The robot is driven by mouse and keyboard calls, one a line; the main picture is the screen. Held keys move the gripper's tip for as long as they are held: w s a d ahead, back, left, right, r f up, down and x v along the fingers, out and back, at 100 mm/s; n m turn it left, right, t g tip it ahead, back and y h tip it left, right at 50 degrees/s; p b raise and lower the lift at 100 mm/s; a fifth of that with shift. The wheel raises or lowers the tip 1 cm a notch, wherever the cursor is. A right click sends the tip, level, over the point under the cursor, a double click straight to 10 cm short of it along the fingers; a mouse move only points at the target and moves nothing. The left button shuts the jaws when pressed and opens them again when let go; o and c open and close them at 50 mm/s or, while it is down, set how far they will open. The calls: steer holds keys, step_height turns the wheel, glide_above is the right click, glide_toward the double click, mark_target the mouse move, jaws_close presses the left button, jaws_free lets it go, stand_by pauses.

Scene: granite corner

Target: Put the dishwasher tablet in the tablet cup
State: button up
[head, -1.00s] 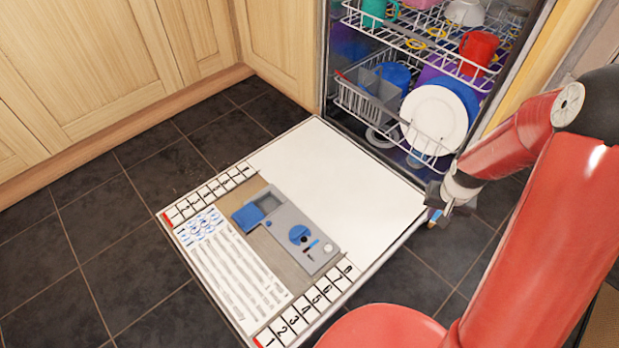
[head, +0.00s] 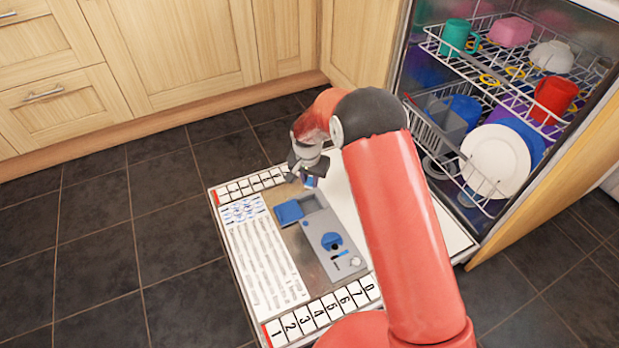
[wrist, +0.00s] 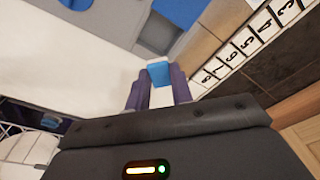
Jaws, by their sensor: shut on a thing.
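My gripper (head: 305,178) is shut on the dishwasher tablet (wrist: 158,72), a small block with a blue top and a white lower part, held between the two dark fingertips. In the head view the gripper hangs over the open dishwasher door, just beyond the upper end of the grey dispenser (head: 346,262). The tablet cup (head: 312,204) is the recess at that end of the dispenser, with its blue lid (head: 289,212) swung open to the left. In the wrist view the dispenser (wrist: 130,18) shows at the top, apart from the tablet. The tablet's height above the door is hard to tell.
The white door (head: 452,238) lies open and flat, with numbered strips (head: 318,311) and a printed label (head: 262,262) on it. Racks of dishes (head: 497,160) stand inside the dishwasher at right. Wooden cabinets (head: 180,50) stand behind. Dark floor is clear at left.

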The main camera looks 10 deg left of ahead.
steer(key=shift+s+a, duration=0.1)
stand_by(0.3)
steer(key=shift+f+b, duration=0.2)
steer(key=shift+b, duration=0.15)
steer(key=shift+f+b, duration=2.35)
steer(key=shift+f, duration=1)
steer(key=shift+f+b, duration=0.45)
steer(key=shift+f, duration=1.85)
steer(key=o, duration=1)
steer(key=c, duration=0.3)
steer(key=shift+r, duration=0.1)
